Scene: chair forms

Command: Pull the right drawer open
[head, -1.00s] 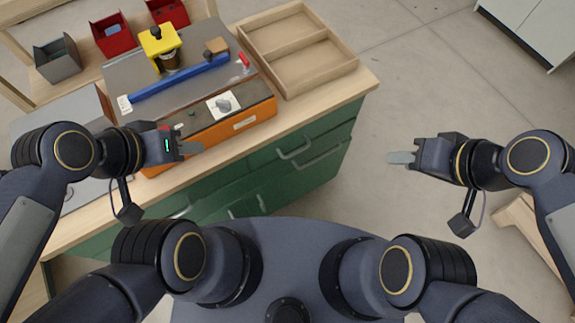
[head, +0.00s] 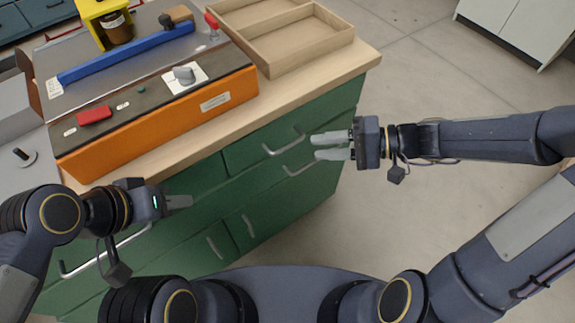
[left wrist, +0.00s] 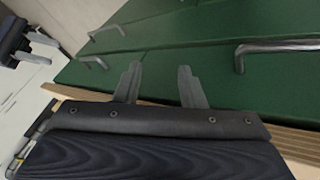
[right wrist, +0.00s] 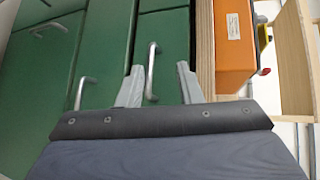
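The green cabinet (head: 190,180) under the wooden worktop has drawers with metal bar handles. The right drawer's front (head: 262,128) sits shut just under the worktop, with its handle (head: 285,148) to the left of my right gripper (head: 318,147). That gripper is open and empty, its fingers apart and pointing at the cabinet. In the right wrist view, the handle (right wrist: 152,72) appears between the fingertips, further off and not touched. My left gripper (head: 178,201) is open and empty in front of the cabinet's left part. Its fingers (left wrist: 158,84) are apart in the left wrist view.
A second handle (head: 300,170) lies just below the right drawer's. A long handle (head: 105,253) is at the left. On the worktop stand an orange machine (head: 160,120) and a wooden tray (head: 285,40). The floor (head: 430,90) right of the cabinet is clear.

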